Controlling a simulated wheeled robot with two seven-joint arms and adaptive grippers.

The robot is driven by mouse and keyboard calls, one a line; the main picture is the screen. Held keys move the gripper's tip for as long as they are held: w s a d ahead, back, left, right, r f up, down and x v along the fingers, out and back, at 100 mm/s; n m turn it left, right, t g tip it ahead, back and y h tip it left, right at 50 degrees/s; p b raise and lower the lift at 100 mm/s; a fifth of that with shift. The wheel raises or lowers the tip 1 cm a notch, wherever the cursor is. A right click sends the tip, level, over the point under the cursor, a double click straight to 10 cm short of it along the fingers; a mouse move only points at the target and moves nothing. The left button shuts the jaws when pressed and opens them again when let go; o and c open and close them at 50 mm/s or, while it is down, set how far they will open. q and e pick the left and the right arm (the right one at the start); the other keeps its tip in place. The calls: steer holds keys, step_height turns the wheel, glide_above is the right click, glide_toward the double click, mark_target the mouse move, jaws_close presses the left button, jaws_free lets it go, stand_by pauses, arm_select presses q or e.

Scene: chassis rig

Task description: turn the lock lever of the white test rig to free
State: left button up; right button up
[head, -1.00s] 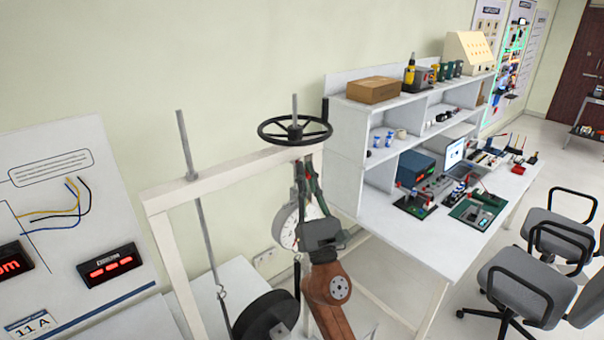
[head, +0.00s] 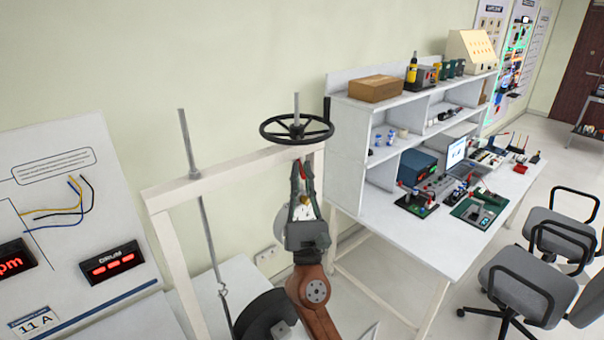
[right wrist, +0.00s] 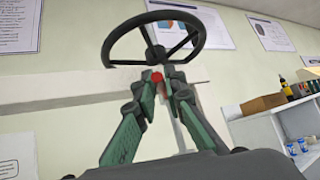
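The white test rig (head: 230,171) stands at centre left, a pale frame with a black handwheel (head: 297,130) on its crossbar. My right gripper (head: 303,164) reaches up under the wheel, close to the right end of the crossbar. In the right wrist view its green-padded fingers (right wrist: 160,80) are apart. A small red knob (right wrist: 157,76), perhaps the lock lever's tip, shows between the fingertips; whether they touch it I cannot tell. The rest of the lever is hidden by the gripper and crossbar. My left gripper is out of view.
A hanging rod (head: 209,245) and a dark round weight (head: 263,315) are left of my right arm. A white dial, mostly hidden, is behind the gripper. A workbench (head: 372,218) with instruments stands to the right, chairs (head: 520,285) beyond.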

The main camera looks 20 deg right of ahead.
steer(key=o, duration=0.3)
steer(key=shift+s, duration=0.1)
steer(key=v, duration=1.2)
